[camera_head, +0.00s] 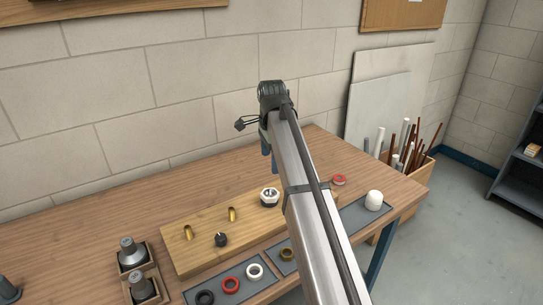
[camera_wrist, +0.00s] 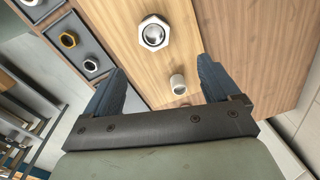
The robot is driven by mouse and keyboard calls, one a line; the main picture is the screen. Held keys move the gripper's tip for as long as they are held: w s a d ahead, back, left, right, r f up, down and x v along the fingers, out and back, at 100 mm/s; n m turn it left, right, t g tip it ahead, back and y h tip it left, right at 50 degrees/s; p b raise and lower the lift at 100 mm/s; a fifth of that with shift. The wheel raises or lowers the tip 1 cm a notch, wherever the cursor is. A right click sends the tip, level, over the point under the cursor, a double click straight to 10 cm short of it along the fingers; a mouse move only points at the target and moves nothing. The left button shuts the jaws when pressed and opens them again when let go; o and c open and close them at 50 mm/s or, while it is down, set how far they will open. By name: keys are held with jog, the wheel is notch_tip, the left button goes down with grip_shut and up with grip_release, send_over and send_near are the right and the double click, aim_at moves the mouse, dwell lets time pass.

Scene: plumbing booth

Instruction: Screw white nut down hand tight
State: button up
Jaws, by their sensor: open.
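A white hex nut (camera_head: 270,196) sits on the wooden board at its right part, around a metal-looking centre. A white hex nut with a silvery bore shows in the wrist view (camera_wrist: 143,24), ahead of my fingertips. Another white ring-shaped nut (camera_head: 255,270) lies in the grey tray at the front. A short pale stub (camera_wrist: 178,84) stands on the wood between the fingers.
The wooden board (camera_head: 205,258) carries two brass stubs (camera_head: 232,214) and a black fitting (camera_head: 221,240). Front trays hold black, red and brass rings. A white cap (camera_head: 374,200) stands at right. Grey fittings (camera_head: 131,252) sit in wooden boxes. A block wall rises behind the table.

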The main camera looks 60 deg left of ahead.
aim_at(270, 194)
jog(key=f+n, duration=0.4)
jog(key=n, duration=0.3)
jog(key=f+n, duration=0.4)
jog(key=n, duration=0.3)
jog(key=d+f+n, duration=0.1)
jog(key=f+n, duration=0.3)
jog(key=n, duration=0.3)
jog(key=shift+s+f+h, duration=0.2)
jog(key=shift+f+h, duration=0.2)
jog(key=c, duration=1.1)
jog(key=m, duration=0.3)
jog(key=shift+s+m, duration=0.1)
jog(key=shift+m, duration=0.2)
jog(key=shift+c, duration=0.2)
jog(key=shift+s+a+f+m, duration=0.1)
jog(key=shift+m, duration=0.9)
jog(key=shift+s+a+m, duration=0.1)
jog(key=shift+m, duration=0.9)
jog(key=o, duration=1.3)
jog(key=shift+d, duration=0.1)
